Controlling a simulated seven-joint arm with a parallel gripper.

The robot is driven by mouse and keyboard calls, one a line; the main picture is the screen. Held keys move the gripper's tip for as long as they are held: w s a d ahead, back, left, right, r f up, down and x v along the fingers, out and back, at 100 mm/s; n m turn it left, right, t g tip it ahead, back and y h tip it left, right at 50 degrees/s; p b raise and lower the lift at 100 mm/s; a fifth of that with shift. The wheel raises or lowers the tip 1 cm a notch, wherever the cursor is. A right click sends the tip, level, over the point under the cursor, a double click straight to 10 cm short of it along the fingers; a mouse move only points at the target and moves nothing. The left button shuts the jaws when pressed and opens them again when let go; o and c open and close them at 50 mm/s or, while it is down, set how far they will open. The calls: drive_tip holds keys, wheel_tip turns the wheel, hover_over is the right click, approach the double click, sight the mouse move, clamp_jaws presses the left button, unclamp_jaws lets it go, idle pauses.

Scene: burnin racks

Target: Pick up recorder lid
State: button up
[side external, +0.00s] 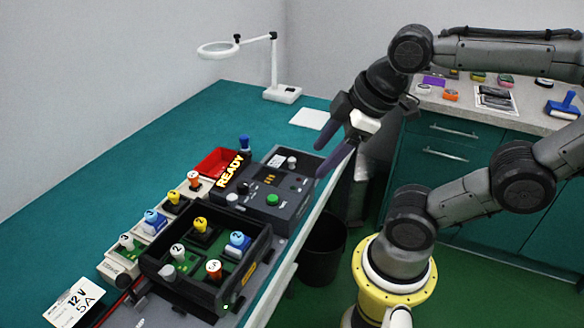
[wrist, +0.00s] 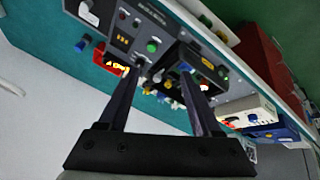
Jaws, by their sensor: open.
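My gripper (side external: 320,161) is open and empty, raised in the air to the right of the dark control unit (side external: 262,198). In the wrist view its two fingers (wrist: 160,70) are spread apart, with the bench beyond them. A dark flat panel with a pale knob (side external: 291,160) lies at the far end of the control unit. The pale knob also shows at the upper left in the wrist view (wrist: 89,13). This panel may be the recorder lid, but I cannot tell for certain. My fingers appear apart from it.
A black open tray (side external: 164,257) holds several knobbed blocks, with a row of more beside it. A grey side counter (side external: 443,105) carries small items. Teal bench space is free at the left.

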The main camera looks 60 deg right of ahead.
drive_tip(key=w+d+r+n+g, duration=0.1)
drive_tip(key=w+d+r+n, duration=0.25)
drive_tip(key=w+n, duration=0.4)
drive_tip(key=n+g, duration=0.5)
hover_over(292, 159)
wheel_tip(292, 159, down, 10)
drive_tip(key=shift+m, duration=0.25)
drive_tip(key=f, duration=0.8)
drive_tip(key=shift+d, duration=0.2)
drive_tip(key=shift+a+f, duration=0.15)
drive_tip(key=shift+f, duration=1.2)
drive_tip(key=shift+a+f, duration=0.1)
drive_tip(key=shift+f, duration=1.25)
clamp_jaws()
